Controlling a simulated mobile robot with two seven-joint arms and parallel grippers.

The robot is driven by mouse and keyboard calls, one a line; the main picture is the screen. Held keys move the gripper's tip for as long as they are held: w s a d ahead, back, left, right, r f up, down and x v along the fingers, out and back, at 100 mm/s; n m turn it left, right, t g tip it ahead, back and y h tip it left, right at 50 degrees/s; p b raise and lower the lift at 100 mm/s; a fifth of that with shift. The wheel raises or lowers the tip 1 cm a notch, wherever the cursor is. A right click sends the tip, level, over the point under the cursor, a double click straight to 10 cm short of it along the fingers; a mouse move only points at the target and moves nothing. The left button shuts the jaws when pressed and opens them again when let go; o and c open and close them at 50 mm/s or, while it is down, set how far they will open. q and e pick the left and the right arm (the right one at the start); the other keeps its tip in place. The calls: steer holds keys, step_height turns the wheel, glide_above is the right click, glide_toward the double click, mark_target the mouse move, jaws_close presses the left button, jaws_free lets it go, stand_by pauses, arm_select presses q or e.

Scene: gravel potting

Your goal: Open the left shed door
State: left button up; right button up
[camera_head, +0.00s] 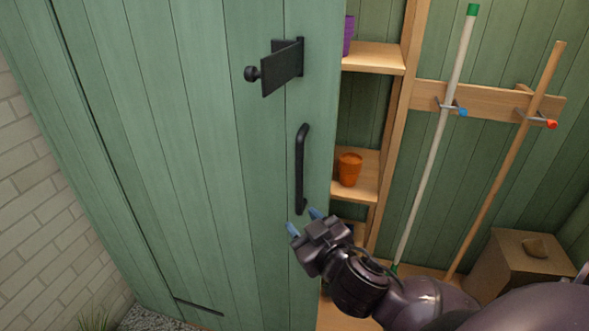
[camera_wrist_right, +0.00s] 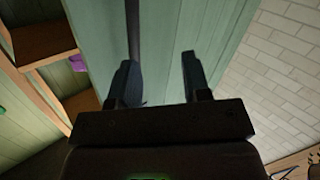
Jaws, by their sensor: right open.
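The left shed door (camera_head: 222,170) is a green plank door filling the left of the head view. It looks shut or nearly so, while the shed's inside shows to its right. A black vertical handle (camera_head: 300,170) is near its right edge, with a black latch (camera_head: 275,68) above. My right gripper (camera_head: 303,222) is open and empty, just below the handle's lower end. In the right wrist view, the handle (camera_wrist_right: 133,35) runs down beside the left finger, and the door (camera_wrist_right: 165,60) lies beyond the fingers. Whether a finger touches the handle I cannot tell. My left gripper is not in view.
Inside the shed, wooden shelves (camera_head: 374,57) hold an orange pot (camera_head: 349,169) and a purple item (camera_head: 348,35). Two long poles lean on a rack (camera_head: 484,102). A box (camera_head: 508,268) stands at lower right. A brick wall (camera_head: 40,235) is at left.

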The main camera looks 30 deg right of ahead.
mark_target(301, 175)
step_height(301, 175, up, 5)
steer(key=s+d+m+h, duration=0.2)
steer(key=m+h, duration=0.1)
steer(key=m, duration=0.2)
steer(key=shift+t, duration=0.4)
steer(key=x, duration=1.1)
steer(key=shift+a+r, duration=0.15)
jaws_close()
